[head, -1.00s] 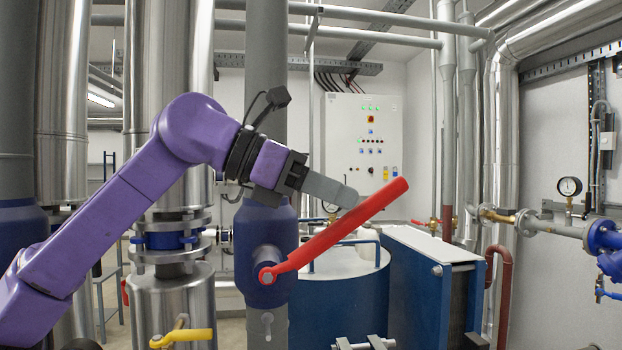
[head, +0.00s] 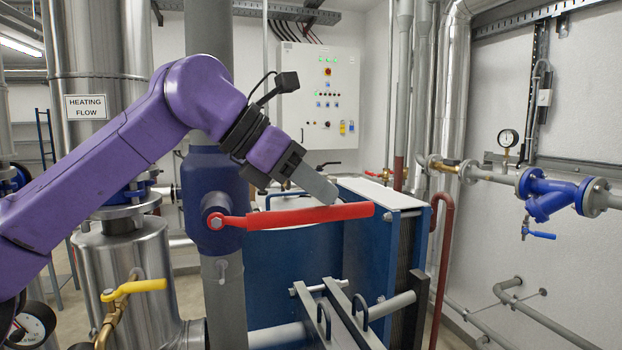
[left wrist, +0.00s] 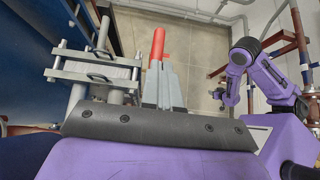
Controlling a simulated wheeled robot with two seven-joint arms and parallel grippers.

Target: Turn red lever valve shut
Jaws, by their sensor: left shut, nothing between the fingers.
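The red lever (head: 310,216) reaches to the right from its pivot on the dark blue valve body (head: 216,190) and lies nearly level, its tip slightly raised. My left gripper (head: 326,190) is shut and empty, with its fingertips just above the lever's outer half; they look to be touching it or very close. In the left wrist view the closed fingers (left wrist: 163,88) point at the red lever end (left wrist: 157,46), which shows just beyond them. My right gripper is not in the head view; a purple arm of mine (left wrist: 262,75) shows in the left wrist view.
A yellow lever (head: 135,288) sits at lower left. The blue plate exchanger (head: 368,245) stands behind and right of the red lever, with grey bars in front. A control cabinet (head: 322,85) hangs on the back wall. A gauge (head: 508,138) and blue strainer (head: 555,198) are at right.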

